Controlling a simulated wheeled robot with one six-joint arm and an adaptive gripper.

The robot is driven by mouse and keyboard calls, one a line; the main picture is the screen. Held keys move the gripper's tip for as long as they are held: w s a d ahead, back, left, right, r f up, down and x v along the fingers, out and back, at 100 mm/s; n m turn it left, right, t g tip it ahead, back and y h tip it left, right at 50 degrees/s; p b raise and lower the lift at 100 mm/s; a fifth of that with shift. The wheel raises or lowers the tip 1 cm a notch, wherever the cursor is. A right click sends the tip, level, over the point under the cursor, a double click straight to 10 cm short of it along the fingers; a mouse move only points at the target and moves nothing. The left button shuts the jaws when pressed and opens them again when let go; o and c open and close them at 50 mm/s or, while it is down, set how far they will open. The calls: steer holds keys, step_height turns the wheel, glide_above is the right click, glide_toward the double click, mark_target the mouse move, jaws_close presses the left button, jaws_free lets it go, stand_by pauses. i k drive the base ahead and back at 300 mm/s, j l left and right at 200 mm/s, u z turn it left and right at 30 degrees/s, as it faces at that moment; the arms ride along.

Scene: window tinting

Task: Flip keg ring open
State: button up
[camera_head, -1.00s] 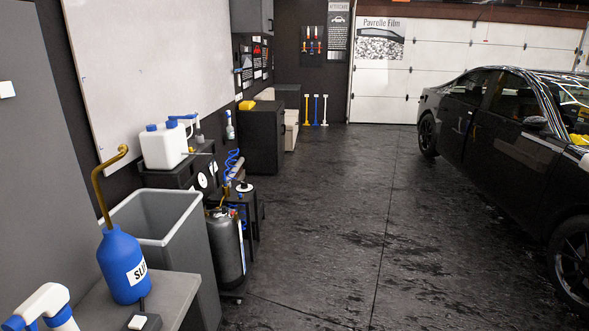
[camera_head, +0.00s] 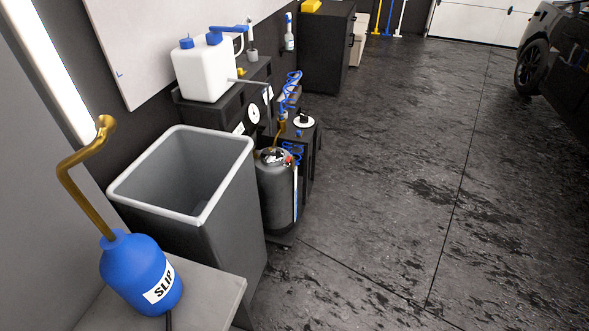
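A dark grey keg (camera_head: 276,196) stands upright on a low base on the floor, to the right of a grey bin. Its top (camera_head: 275,156) carries silvery fittings, a brass-coloured piece and a small red part. The keg ring is too small to make out, so I cannot tell whether it is flipped open. My gripper is not in view.
The open grey bin (camera_head: 185,213) stands left of the keg. A blue bottle labelled SLIP (camera_head: 141,273) stands on a grey surface (camera_head: 212,296) in front. A white jug (camera_head: 207,68) sits on a dark unit behind. The floor (camera_head: 380,200) to the right is clear.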

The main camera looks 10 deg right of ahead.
mark_target(288, 162)
steer(key=i+l+u, duration=0.35)
steer(key=u, duration=0.25)
steer(key=i+l+u, duration=0.15)
steer(key=u, duration=0.2)
steer(key=i+l+u, duration=0.1)
steer(key=l, duration=0.2)
steer(key=i+l+u, duration=0.1)
steer(key=l, duration=0.25)
steer(key=i+l+u, duration=0.1)
steer(key=i+l, duration=0.15)
steer(key=i+l+u, duration=0.1)
steer(key=l, duration=0.35)
steer(key=i+l+u, duration=0.1)
steer(key=l, duration=0.25)
steer(key=i+l, duration=0.15)
steer(key=l, duration=0.2)
steer(key=i+l, duration=0.1)
steer(key=l, duration=0.3)
